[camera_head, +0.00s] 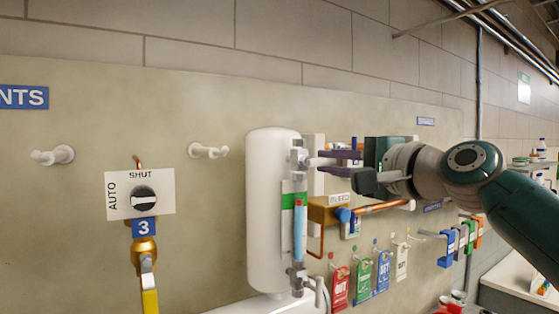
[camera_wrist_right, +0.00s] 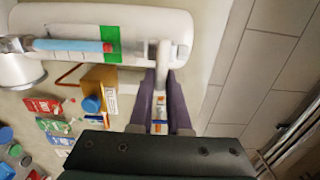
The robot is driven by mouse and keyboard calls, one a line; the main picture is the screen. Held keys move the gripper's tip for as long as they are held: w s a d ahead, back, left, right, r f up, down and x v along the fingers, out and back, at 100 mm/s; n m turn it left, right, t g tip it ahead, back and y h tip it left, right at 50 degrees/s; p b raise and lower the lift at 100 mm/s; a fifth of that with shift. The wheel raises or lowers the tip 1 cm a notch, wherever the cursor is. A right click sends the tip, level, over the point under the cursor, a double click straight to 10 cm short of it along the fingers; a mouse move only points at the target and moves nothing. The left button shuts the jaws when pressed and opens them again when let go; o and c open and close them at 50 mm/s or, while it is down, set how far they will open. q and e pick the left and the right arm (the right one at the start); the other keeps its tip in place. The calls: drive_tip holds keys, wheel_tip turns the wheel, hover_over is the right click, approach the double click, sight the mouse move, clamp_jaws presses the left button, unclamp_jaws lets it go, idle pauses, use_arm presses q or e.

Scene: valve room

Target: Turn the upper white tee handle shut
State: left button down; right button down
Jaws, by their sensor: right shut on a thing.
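A white upright tank (camera_head: 268,210) carries a gauge glass with blue liquid (camera_head: 300,232) and a red mark at its top. The upper white tee handle (camera_wrist_right: 164,58) sticks out from the tank side in the right wrist view. My right gripper (camera_wrist_right: 162,80) is shut on this handle, with its two purple fingers on either side. In the head view the right gripper (camera_head: 322,160) reaches the upper gauge valve (camera_head: 298,158) from the right. The fingers partly hide the handle there. A lower gauge valve (camera_head: 297,278) sits at the tank's bottom. My left gripper is not in view.
A brass block with a blue knob (camera_head: 343,214) and copper pipe sits just below my right gripper. Coloured tags (camera_head: 362,277) hang on the panel lower down. A selector switch (camera_head: 144,197) is at the left.

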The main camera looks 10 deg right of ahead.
drive_tip(key=c, duration=0.9)
unclamp_jaws()
drive_tip(key=shift+b+v, duration=2.55)
drive_tip(key=shift+v, duration=2.45)
